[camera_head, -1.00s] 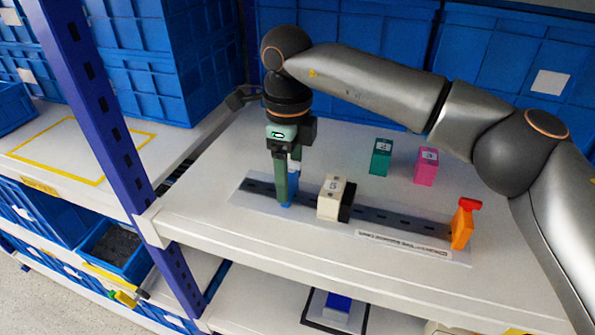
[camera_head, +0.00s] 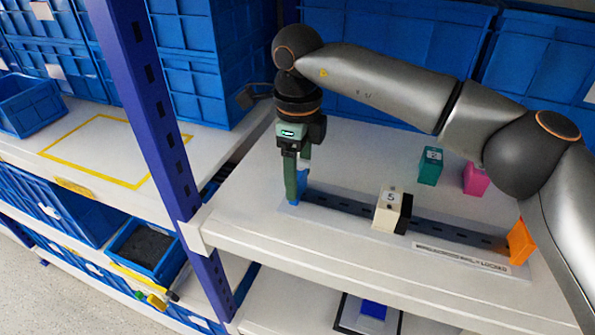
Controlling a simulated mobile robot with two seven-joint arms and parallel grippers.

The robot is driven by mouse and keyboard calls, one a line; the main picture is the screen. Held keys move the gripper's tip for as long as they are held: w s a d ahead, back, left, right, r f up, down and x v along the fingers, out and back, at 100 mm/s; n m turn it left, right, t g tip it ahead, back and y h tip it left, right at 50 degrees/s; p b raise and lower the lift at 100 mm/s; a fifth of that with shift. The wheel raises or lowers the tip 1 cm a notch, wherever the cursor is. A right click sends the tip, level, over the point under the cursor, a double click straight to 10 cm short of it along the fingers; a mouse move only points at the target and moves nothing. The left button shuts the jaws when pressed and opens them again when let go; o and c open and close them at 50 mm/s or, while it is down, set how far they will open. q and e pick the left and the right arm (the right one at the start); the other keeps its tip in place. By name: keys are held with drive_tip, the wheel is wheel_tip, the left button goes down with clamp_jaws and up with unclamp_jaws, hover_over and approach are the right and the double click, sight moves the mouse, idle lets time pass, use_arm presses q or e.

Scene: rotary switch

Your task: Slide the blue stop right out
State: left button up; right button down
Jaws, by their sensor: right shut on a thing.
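My right gripper (camera_head: 297,188) points down at the left end of the dark rail (camera_head: 340,205) and is shut on the blue stop (camera_head: 303,181). The green fingers hide part of the stop; blue shows beside and below them. The stop is at or just past the rail's left end; I cannot tell whether it is fully clear. A white block (camera_head: 387,210) with a black side piece stands on the rail's middle. An orange piece (camera_head: 520,241) stands at the right end. My left gripper is out of view.
A green block (camera_head: 431,165) and a pink block (camera_head: 475,179), partly behind my arm, stand on the white shelf (camera_head: 370,160) behind the rail. A blue upright post (camera_head: 150,90) stands at left. A yellow-outlined area (camera_head: 110,150) lies clear beyond it.

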drive_tip(key=shift+a, duration=0.2)
unclamp_jaws()
drive_tip(key=shift+r, duration=3.75)
